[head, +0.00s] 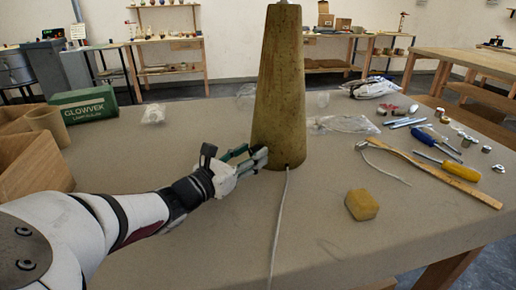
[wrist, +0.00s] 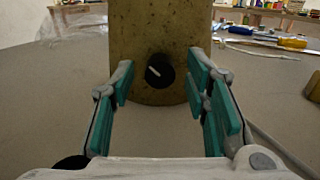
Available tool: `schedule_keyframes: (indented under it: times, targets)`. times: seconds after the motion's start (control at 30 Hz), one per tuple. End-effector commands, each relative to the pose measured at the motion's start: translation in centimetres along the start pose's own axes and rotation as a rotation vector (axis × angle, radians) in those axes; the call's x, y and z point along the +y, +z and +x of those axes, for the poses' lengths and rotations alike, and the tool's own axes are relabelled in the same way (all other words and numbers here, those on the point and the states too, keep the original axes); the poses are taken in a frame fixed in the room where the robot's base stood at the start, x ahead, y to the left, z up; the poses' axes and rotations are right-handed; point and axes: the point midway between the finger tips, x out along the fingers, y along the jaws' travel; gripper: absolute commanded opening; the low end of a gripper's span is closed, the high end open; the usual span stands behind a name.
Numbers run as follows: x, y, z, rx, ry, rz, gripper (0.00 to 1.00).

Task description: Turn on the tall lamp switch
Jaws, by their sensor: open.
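The tall lamp (head: 279,95) is a brownish, tapering column standing upright on the table in the head view. Its lower part (wrist: 160,30) fills the upper middle of the wrist view. The switch, a round black knob (wrist: 159,71) with a white mark slanting across it, sits low on the lamp's face. My gripper (head: 262,158) is at the lower left side of the lamp in the head view. In the wrist view its teal-padded fingers (wrist: 158,90) are open, one on each side of the knob, with nothing between them gripped. The knob is not visible in the head view.
A pale cord (head: 280,220) runs from the lamp's base toward the table's front. A yellow block (head: 362,205) lies to the right. Screwdrivers (head: 446,166), a wooden strip (head: 440,175) and plastic bags lie farther right.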

Motion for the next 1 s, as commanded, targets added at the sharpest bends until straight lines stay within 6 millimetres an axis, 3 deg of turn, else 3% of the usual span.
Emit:
schedule_keyframes:
  times: [0.23, 0.4, 0.43, 0.77, 1.0]
  targets:
    - [0.0, 0.03, -0.01, 0.0, 0.0, 0.0, 0.42]
    - [-0.01, 0.01, 0.0, 0.0, 0.0, 0.0, 0.04]
    - [-0.01, 0.01, 0.0, 0.0, 0.0, 0.0, 0.0]
    - [-0.04, 0.02, 0.01, 0.001, -0.001, 0.023, 0.0]
    - [-0.07, 0.11, -0.01, 0.001, -0.001, 0.137, 0.0]
